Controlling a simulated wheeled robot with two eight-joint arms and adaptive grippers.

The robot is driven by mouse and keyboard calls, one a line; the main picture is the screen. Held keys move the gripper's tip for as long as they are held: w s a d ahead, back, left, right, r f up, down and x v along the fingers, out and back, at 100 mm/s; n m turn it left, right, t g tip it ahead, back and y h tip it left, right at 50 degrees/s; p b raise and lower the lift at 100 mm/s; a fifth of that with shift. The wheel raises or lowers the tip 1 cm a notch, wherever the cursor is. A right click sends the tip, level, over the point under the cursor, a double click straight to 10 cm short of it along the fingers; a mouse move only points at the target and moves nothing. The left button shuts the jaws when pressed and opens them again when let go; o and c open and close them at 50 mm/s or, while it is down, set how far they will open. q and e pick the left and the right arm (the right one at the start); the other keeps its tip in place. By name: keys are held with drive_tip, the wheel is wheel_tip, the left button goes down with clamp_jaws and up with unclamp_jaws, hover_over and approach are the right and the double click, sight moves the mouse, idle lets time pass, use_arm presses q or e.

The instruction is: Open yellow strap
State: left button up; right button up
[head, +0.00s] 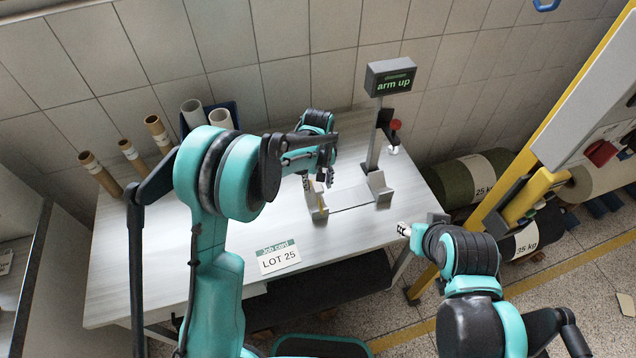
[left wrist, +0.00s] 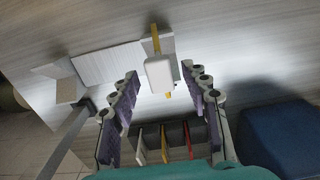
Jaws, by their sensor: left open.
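A thin yellow strap (left wrist: 155,38) shows in the left wrist view, running behind a white block-like tab (left wrist: 160,72), with its lower end just below the tab. In the head view a small piece of the yellow strap (head: 318,187) shows at the left grey support (head: 317,207) on the table, partly hidden by my gripper. My left gripper (head: 328,180) is over this support. In the wrist view its fingers (left wrist: 161,84) are open, one on each side of the white tab, with gaps visible. My right gripper (head: 406,230) is off the table's right edge; its fingers are not clear.
A grey post carries a display (head: 391,77) reading "arm up", with a red knob (head: 395,125) below. A job card (head: 279,258) lies at the table's front. Cardboard tubes (head: 157,130) stand at the back left. A dark rack with coloured dividers (left wrist: 165,142) shows in the wrist view.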

use_arm(q)
clamp_jaws()
drive_tip(key=w+a+r+g+h+b, duration=0.1)
drive_tip(key=w+a+r+g+h, duration=0.1)
drive_tip(key=w+g, duration=0.3)
drive_tip(key=shift+w+a, duration=0.4)
drive_tip(key=shift+w, duration=0.4)
drive_tip(key=shift+r, duration=0.1)
